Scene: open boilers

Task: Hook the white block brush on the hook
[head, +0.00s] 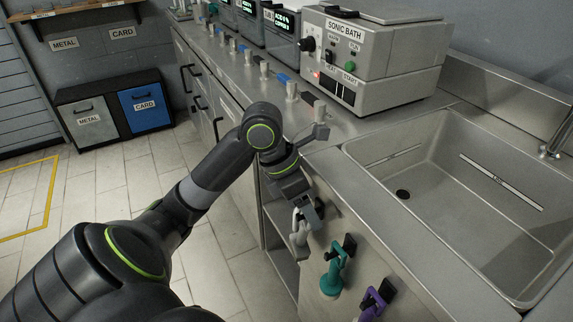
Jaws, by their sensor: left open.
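The white block brush (299,232) is at the front of the steel counter, upright, just below my left gripper. My left gripper (308,212) is open, with its fingers at the top of the brush. The gripper partly covers the brush's upper end, and I cannot tell whether they touch. The hook at the white brush is hidden or too small to make out. My right gripper is not in view.
A teal brush (332,271) and a purple brush (375,300) hang to the right along the counter front. The sink (470,190) lies beyond. A sonic bath (370,60) stands on the counter. Metal and card bins (115,105) are at the far left; the floor between is clear.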

